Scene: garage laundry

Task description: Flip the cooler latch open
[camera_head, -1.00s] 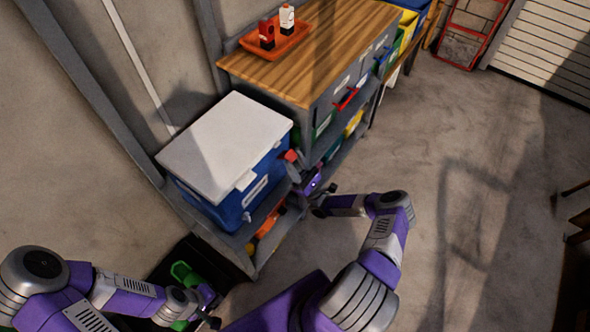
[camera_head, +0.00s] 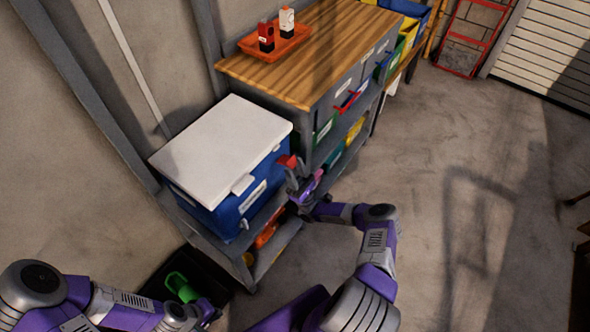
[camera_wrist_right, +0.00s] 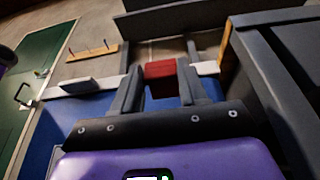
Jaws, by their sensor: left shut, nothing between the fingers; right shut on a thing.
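The cooler has a blue body (camera_head: 228,218) and a white lid (camera_head: 220,145), which lies closed on top. A red latch (camera_head: 287,161) sits at the right end of its front. My right gripper (camera_head: 291,170) is at this latch. In the right wrist view the red latch (camera_wrist_right: 160,70) is between the two fingers, which are shut on it. Part of the latch is hidden by the fingers. A white latch (camera_head: 243,184) is further left on the front, and also shows in the wrist view (camera_wrist_right: 75,86). My left gripper (camera_head: 212,312) is shut and empty, low in the picture, away from the cooler.
The cooler stands on a grey shelf (camera_head: 232,262) against the wall. A wood-topped cabinet (camera_head: 330,45) stands close on its right, with an orange tray (camera_head: 275,42) holding bottles. A green object (camera_head: 181,287) lies in a dark container below.

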